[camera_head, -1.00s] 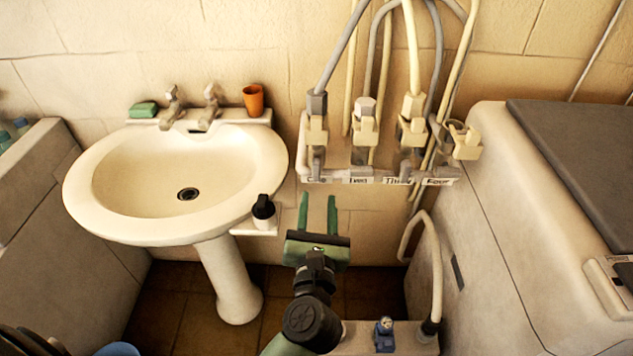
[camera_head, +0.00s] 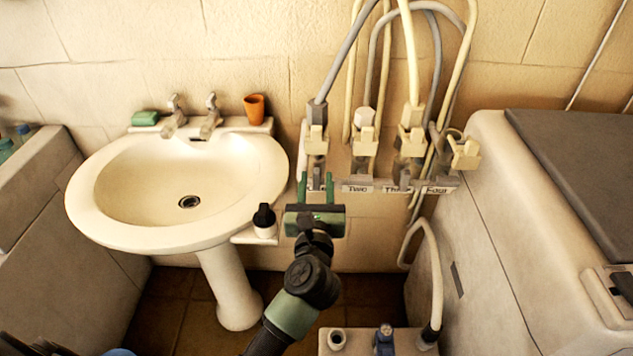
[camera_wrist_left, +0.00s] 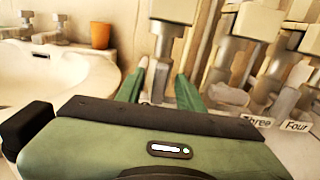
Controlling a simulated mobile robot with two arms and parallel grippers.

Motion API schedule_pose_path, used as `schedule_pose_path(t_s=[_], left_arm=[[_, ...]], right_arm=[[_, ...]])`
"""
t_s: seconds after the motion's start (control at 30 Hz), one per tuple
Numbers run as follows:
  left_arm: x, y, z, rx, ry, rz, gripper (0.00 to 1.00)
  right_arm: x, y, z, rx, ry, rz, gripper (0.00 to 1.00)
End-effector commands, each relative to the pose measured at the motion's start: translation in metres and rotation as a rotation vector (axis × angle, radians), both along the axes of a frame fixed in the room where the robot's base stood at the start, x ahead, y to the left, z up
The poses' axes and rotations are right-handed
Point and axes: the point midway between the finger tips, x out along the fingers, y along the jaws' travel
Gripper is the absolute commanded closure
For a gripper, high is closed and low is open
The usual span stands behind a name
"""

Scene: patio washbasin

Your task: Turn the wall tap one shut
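Wall tap one (camera_head: 316,142) is the leftmost of the row of taps on the wall, a cream block with a grey hose on top and a grey part below. Its label is mostly hidden behind my left gripper (camera_head: 316,187). That gripper is open, its two green fingers pointing at the wall just below the tap. In the left wrist view, the open fingers (camera_wrist_left: 161,78) stand to either side of the grey lower part of tap one (camera_wrist_left: 160,62). I cannot tell whether they touch it. My right gripper is not in view.
Tap two (camera_head: 363,135), tap three (camera_head: 411,135) and tap four (camera_head: 463,153) are close on the right. The washbasin (camera_head: 100,215) is on the left, with a black-capped bottle (camera_head: 264,222) beside my gripper. A bulky appliance (camera_head: 500,215) stands at the right.

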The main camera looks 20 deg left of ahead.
Motion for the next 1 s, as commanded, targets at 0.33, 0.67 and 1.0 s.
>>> schedule_pose_path(t_s=[0.33,0.67,1.0], left_arm=[[0.0,0.0,0.0,0.001,0.0,0.0,1.0],[0.0,0.0,0.002,0.071,0.024,0.001,1.0],[0.0,-0.002,0.004,0.325,0.099,-0.001,1.0]], right_arm=[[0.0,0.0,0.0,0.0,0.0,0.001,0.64],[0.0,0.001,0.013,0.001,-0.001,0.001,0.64],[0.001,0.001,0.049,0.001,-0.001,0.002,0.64]])
